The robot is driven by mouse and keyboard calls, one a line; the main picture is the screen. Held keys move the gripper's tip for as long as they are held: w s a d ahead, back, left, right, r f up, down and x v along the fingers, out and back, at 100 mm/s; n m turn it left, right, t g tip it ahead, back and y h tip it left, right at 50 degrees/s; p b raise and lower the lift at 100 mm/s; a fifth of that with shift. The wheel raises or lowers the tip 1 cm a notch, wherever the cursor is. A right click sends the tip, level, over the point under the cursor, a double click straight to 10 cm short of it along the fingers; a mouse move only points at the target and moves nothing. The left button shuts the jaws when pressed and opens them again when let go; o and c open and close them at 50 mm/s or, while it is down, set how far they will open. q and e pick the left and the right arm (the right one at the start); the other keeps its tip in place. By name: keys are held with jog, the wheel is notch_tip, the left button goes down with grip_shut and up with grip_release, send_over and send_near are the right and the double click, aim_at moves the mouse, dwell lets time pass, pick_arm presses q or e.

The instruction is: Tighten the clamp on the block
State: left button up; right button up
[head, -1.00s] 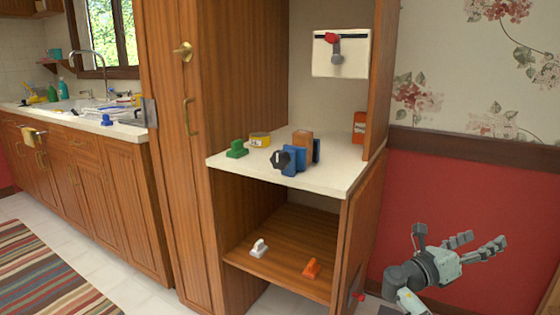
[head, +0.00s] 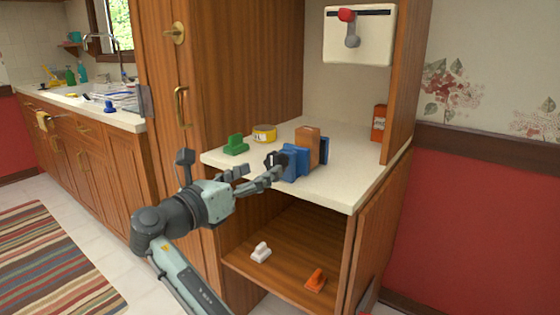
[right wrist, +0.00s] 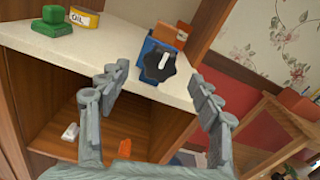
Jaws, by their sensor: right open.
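A blue clamp (head: 295,164) stands on the cream counter around a brown wooden block (head: 309,143). Its black knob (head: 275,159) faces my right gripper and is partly hidden by a finger in the head view. In the right wrist view the dark lobed knob (right wrist: 174,72) with a white pointer lies between and beyond the fingertips, with the blue clamp body (right wrist: 149,47) and the block (right wrist: 166,36) behind it. My right gripper (head: 258,172) is open and empty, its fingers spread toward the knob. I cannot tell whether a finger touches it. My left gripper is out of view.
On the counter (head: 345,187) are a green clamp-like object (head: 235,145), a yellow tin (head: 264,133) and an orange box (head: 379,123). The lower shelf (head: 283,275) holds a white item (head: 260,252) and an orange item (head: 315,280). A wall box (head: 358,50) with a red-tipped lever hangs above.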

aim_at(272, 165)
jog(key=x, duration=0.5)
jog(key=shift+w+d, duration=0.1)
jog(key=shift+d, duration=0.05)
jog(key=shift+w+d, duration=0.3)
jog(key=shift+w, duration=0.15)
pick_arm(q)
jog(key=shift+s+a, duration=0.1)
pick_arm(e)
jog(key=c, duration=1.2)
jog(key=shift+o, duration=0.2)
jog(key=shift+m, duration=0.3)
